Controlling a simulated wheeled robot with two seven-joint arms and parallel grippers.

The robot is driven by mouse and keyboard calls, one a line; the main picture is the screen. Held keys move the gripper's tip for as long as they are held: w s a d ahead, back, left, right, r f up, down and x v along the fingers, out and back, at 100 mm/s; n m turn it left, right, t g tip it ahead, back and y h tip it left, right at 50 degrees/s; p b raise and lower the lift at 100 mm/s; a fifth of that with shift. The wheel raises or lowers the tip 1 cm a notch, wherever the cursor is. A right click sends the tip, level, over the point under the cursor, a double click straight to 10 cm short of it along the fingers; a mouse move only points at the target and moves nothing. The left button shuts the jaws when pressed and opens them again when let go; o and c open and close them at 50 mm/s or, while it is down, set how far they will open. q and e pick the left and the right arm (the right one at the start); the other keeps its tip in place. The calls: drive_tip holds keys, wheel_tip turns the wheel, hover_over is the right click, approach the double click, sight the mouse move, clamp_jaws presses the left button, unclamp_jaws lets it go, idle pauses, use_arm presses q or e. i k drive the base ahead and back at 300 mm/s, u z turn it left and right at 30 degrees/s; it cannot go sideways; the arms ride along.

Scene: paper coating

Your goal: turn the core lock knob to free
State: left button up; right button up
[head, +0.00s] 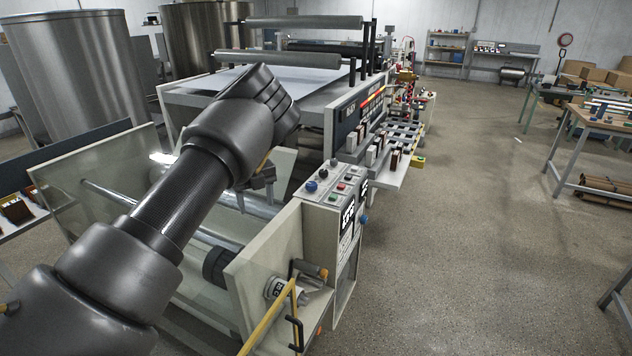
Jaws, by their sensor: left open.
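The unwind stand (262,250) of the coating machine is in the lower middle of the head view, with pale side plates and a roller shaft between them. On the near plate's outer face is a round pale hub with a dark label (275,289), which looks like the core lock knob. Its setting is too small to read. My left gripper (256,196) is open, fingers pointing down, above the stand and up from the hub, apart from it. Nothing shows between its fingers. My left arm hides part of the stand. My right gripper is not in view.
A control box (331,190) with buttons and knobs stands right beside the hub. A yellow bar (264,328) and a black hook are close below the hub. The floor (470,220) to the right is clear up to the workbench (600,122).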

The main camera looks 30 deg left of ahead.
sight(310, 186)
drive_tip(key=i, duration=1)
